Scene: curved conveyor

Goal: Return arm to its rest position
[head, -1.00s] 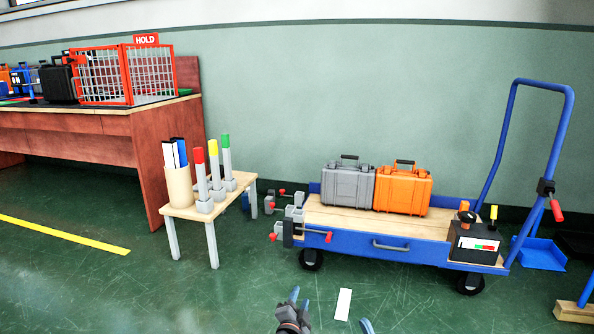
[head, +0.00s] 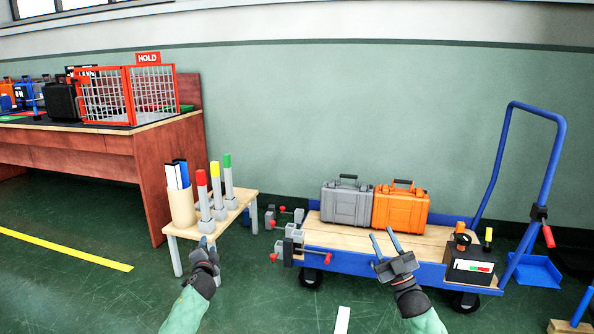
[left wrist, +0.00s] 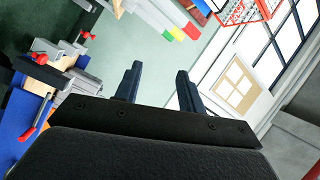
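My left gripper (head: 207,242) is in the lower left of the head view, in front of the small wooden table. In the left wrist view its two fingers (left wrist: 159,70) stand apart with nothing between them. My right gripper (head: 382,233) is in front of the blue cart, its two fingers apart and empty. Both forearms come up from the bottom edge of the head view.
A small table (head: 240,204) holds colour-topped posts and a cup of sticks. The blue cart (head: 340,262) carries a grey case (head: 346,204) and an orange case (head: 400,208). A desk (head: 100,150) with a red HOLD cage (head: 103,95) stands left. Green floor between is open.

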